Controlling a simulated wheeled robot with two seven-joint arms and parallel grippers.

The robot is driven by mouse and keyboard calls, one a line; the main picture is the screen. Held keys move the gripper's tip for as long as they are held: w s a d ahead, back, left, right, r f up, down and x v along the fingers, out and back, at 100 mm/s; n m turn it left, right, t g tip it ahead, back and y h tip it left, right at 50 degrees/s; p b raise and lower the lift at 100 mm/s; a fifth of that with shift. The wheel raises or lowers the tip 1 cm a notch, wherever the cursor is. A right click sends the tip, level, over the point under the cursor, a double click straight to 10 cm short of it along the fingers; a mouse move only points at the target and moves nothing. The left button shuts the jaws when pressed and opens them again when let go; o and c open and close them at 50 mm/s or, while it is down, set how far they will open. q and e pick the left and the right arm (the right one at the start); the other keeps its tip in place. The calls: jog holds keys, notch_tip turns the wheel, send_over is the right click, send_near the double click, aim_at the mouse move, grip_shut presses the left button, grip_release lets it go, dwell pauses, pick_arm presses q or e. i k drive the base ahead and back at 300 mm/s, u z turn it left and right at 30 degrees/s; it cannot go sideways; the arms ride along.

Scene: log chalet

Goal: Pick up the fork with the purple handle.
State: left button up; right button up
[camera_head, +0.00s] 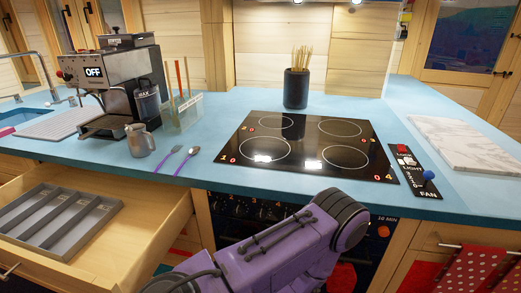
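Two slim utensils lie side by side on the blue counter, in front of the metal jug. Neither of my grippers is in view; only a purple link of one of my arms shows at the bottom centre, well right of the utensils.
An open drawer (150,232) with a grey cutlery tray (112,208) juts out below the utensils. The metal jug (140,140), coffee machine (112,80) and clear holder (184,112) stand behind. The black cooktop (310,146) lies to the right. Counter between cooktop and utensils is clear.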

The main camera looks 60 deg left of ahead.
aim_at(173, 151)
jog(key=z, duration=0.65)
jog(key=k, duration=1.2)
jog(key=u, duration=0.55)
